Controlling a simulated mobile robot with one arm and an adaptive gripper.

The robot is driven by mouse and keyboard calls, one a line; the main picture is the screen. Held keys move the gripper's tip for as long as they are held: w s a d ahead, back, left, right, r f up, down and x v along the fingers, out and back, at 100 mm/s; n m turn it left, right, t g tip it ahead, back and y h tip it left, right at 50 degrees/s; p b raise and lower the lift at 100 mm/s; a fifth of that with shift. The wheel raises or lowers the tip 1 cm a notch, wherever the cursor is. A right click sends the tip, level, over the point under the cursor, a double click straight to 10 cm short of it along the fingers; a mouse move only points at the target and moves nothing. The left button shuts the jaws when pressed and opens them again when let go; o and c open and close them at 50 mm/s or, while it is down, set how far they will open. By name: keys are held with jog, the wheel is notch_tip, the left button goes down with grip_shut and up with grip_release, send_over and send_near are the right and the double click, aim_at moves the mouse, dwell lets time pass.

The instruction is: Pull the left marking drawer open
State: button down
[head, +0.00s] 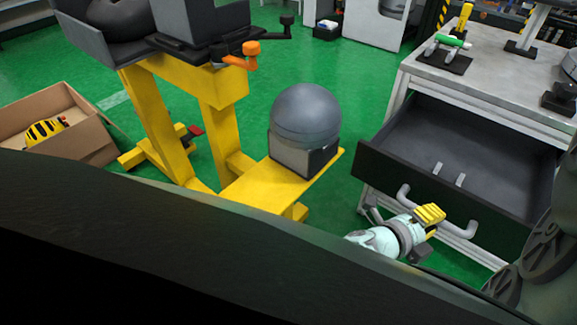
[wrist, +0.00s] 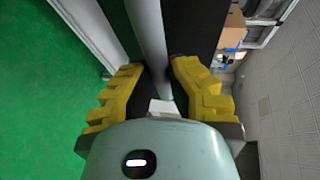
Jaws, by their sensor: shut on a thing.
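The marking drawer (head: 480,145) stands well out from the grey-topped cabinet in the head view, with its dark inside showing. Its front panel (head: 395,168) carries a grey bar handle (head: 459,233). My gripper (head: 430,214) is at the handle, in front of the panel. In the wrist view, the yellow fingers (wrist: 160,85) are on either side of the grey handle bar (wrist: 148,35) and shut on it. Part of the handle is hidden behind the fingers. Two small grey pieces (head: 448,174) show inside the drawer.
The cabinet top (head: 490,75) holds a green-and-yellow tool on a dark stand (head: 445,50). A yellow frame (head: 235,188) with a grey dome (head: 306,115) stands left of the drawer. An open cardboard box (head: 88,135) lies farther left. Green floor (head: 345,195) is clear between dome and drawer.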

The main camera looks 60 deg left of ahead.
jog(key=shift+w+a+f, duration=0.15)
jog(key=shift+a+f, duration=0.05)
jog(key=shift+f, duration=0.05)
jog(key=c, duration=0.9)
grip_release()
jog(key=shift+d, duration=0.15)
jog(key=shift+r, duration=0.1)
